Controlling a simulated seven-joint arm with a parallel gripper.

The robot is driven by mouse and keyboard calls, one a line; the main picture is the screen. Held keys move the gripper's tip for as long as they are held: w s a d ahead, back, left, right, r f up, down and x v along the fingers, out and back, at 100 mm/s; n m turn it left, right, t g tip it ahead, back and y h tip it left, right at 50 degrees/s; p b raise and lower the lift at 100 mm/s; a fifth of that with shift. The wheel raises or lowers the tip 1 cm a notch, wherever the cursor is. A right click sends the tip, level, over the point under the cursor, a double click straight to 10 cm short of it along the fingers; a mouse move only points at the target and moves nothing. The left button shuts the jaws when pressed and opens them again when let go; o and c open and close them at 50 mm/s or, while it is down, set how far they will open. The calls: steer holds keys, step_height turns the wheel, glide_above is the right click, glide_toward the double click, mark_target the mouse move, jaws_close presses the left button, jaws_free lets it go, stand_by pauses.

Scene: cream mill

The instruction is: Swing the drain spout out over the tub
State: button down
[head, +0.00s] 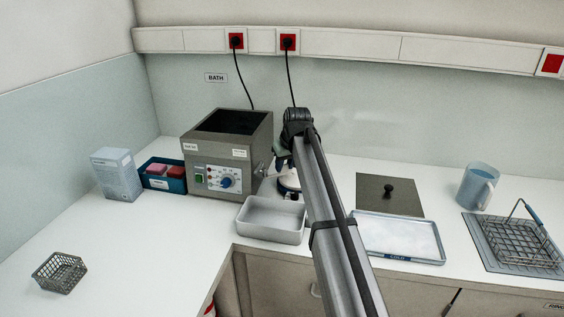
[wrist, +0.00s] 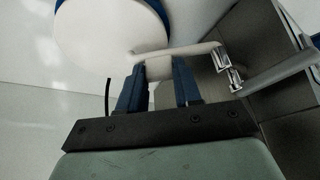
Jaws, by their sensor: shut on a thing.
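The drain spout (wrist: 190,50) is a pale tube in the wrist view. In the head view my gripper (head: 282,163) is at the right side of the grey bath (head: 250,130), largely hidden by my arm. The tub (head: 270,236) is a pale, empty rectangular basin on the counter in front of the bath, nearer the head camera than the gripper.
A round white thing with a blue rim (head: 289,184) stands close below my gripper. A blue tray (head: 163,184) and a carton (head: 117,174) are left of the bath. A dark lid (head: 389,208) and a cold tray (head: 400,258) lie at right. The left counter is mostly clear.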

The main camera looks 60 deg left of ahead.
mark_target(285, 172)
steer(key=d+m+t, duration=0.1)
steer(key=m, duration=0.1)
steer(key=s+d+m, duration=0.1)
steer(key=m, duration=0.1)
steer(key=shift+s+d+m+t+h, duration=0.15)
steer(key=shift+d+m+t+h, duration=0.15)
steer(key=shift+d+t, duration=0.1)
steer(key=s+d+m+t+h, duration=0.2)
steer(key=s+m, duration=0.3)
steer(key=m, duration=0.6)
steer(key=shift+s+d+h, duration=0.3)
steer(key=shift+s+h, duration=0.05)
steer(key=shift+h, duration=0.55)
steer(key=shift+m, duration=0.3)
steer(key=c, duration=0.8)
jaws_free()
steer(key=shift+o, duration=0.2)
steer(key=shift+s, duration=0.1)
steer(key=v, duration=1.3)
steer(key=shift+s+r, duration=0.15)
steer(key=shift+r, duration=0.2)
